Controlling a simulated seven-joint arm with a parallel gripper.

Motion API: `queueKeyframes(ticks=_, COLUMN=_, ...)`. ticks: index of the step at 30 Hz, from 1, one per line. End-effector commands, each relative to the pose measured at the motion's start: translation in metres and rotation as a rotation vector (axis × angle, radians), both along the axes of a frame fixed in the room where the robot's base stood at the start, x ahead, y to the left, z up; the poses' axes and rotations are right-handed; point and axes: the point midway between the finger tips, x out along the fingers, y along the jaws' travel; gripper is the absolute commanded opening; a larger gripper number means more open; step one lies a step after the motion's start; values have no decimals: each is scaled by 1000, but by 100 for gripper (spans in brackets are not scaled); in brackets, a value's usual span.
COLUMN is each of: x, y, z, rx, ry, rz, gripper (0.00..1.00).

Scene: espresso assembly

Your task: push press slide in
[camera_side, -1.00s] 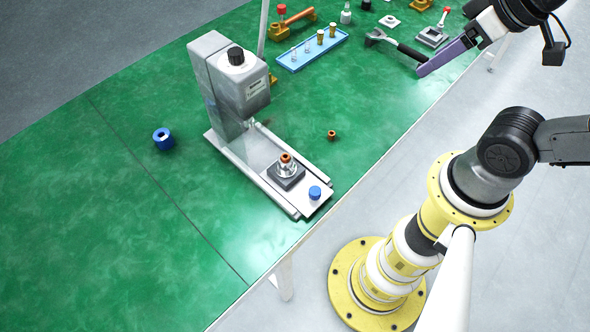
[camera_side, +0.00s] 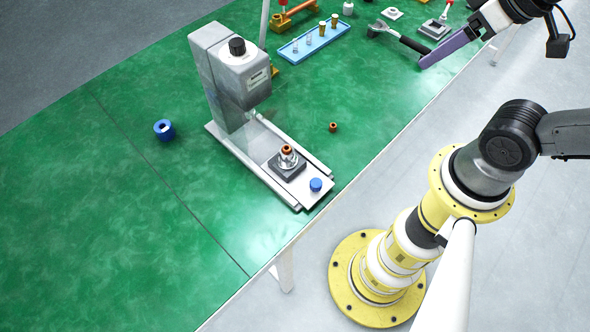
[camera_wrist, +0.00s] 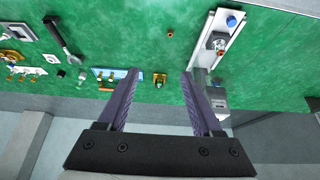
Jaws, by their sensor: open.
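The press (camera_side: 229,75) is a grey upright unit with a black knob on top, standing on the green table. Its slide (camera_side: 309,195) extends out toward the table's front edge, with a blue knob (camera_side: 316,184) at its outer end. A dark block holding a metal part with a copper-coloured ring (camera_side: 287,156) sits on the slide, outside the press head. In the wrist view the slide (camera_wrist: 228,37) and blue knob (camera_wrist: 232,21) are at upper right. My gripper (camera_wrist: 158,75) is open and empty, its purple fingers apart. In the side view it is at upper right, well away from the slide.
A blue ring (camera_side: 164,129) lies left of the press and a small copper part (camera_side: 333,127) lies right of it. A blue tray (camera_side: 313,42) with small parts, a wrench-like tool (camera_side: 398,37) and other parts lie at the back.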

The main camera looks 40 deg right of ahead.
Motion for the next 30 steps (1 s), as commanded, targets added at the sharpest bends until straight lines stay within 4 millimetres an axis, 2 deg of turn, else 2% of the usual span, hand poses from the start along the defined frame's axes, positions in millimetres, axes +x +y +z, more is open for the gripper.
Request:
queueKeyframes(ticks=1, x=0, y=0, z=0, rx=0, ry=0, rz=0, gripper=67)
queueKeyframes(ticks=5, x=3, y=0, z=2, rx=-13, ry=-15, rz=24, gripper=43)
queueKeyframes(ticks=7, x=14, y=0, z=8, rx=-39, ry=-72, rz=62, gripper=31)
queueKeyframes(ticks=9, x=30, y=-2, z=16, rx=-83, ry=-151, rz=117, gripper=18)
queueKeyframes(ticks=12, x=61, y=1, z=14, rx=-170, ry=-243, rz=239, gripper=0)
queueKeyframes(ticks=14, x=80, y=9, z=7, rx=-225, ry=-288, rz=337, gripper=0)
queueKeyframes(ticks=18, x=113, y=43, z=-25, rx=-333, ry=-366, rz=601, gripper=0)
queueKeyframes(ticks=21, x=122, y=80, z=-61, rx=-388, ry=-404, rz=816, gripper=0)
queueKeyframes(ticks=23, x=117, y=105, z=-89, rx=-407, ry=-413, rz=956, gripper=0)
queueKeyframes(ticks=25, x=103, y=130, z=-122, rx=-411, ry=-408, rz=1100, gripper=0)
queueKeyframes(ticks=27, x=84, y=145, z=-149, rx=-398, ry=-375, rz=1199, gripper=0)
queueKeyframes(ticks=30, x=61, y=154, z=-175, rx=-379, ry=-308, rz=1285, gripper=0)
